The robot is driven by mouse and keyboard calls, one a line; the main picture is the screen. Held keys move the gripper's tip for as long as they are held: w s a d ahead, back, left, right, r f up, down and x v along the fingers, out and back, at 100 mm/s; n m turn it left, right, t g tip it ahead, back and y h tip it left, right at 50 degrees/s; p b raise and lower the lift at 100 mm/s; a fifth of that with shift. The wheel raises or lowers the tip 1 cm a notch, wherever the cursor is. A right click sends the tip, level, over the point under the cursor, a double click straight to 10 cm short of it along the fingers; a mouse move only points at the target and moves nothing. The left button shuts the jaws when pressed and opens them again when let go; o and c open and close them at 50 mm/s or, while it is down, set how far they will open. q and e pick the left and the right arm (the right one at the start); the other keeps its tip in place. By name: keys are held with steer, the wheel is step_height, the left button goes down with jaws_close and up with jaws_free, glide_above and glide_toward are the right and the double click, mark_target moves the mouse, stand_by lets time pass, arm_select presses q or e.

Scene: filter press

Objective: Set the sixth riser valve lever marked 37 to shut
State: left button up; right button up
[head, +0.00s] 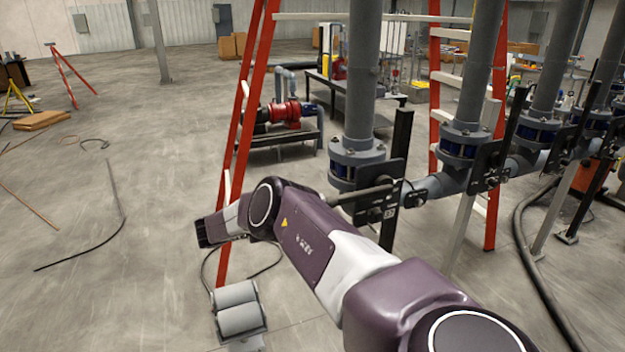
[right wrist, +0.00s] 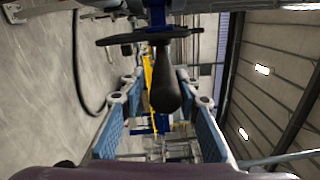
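In the head view, the nearest riser pipe (head: 362,70) has a flanged valve (head: 357,165). A dark plate beside it carries a small number tag (head: 389,213), too small to read surely. A grey lever (head: 362,192) sticks out level to the left from this plate, and its outer end passes behind my right arm. In the right wrist view, a black rounded lever handle (right wrist: 166,88) points towards the camera, with a dark plate behind it. My right gripper (right wrist: 151,90) is open, its blue-padded fingers apart either side of the handle. My left gripper is not in view.
More riser valves (head: 462,145) run in a row to the right. A red-railed ladder (head: 245,130) stands close behind my right arm. A black hose (head: 530,260) lies on the floor at right. A red pump (head: 287,112) is beyond. The left floor is mostly open.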

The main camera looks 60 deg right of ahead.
steer(key=shift+o, duration=1.2)
steer(key=shift+w, duration=0.1)
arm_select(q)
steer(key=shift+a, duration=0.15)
arm_select(e)
steer(key=v, duration=0.7)
steer(key=shift+a, duration=0.2)
steer(key=shift+w, duration=0.1)
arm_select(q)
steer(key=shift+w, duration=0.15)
arm_select(e)
steer(key=shift+a, duration=0.1)
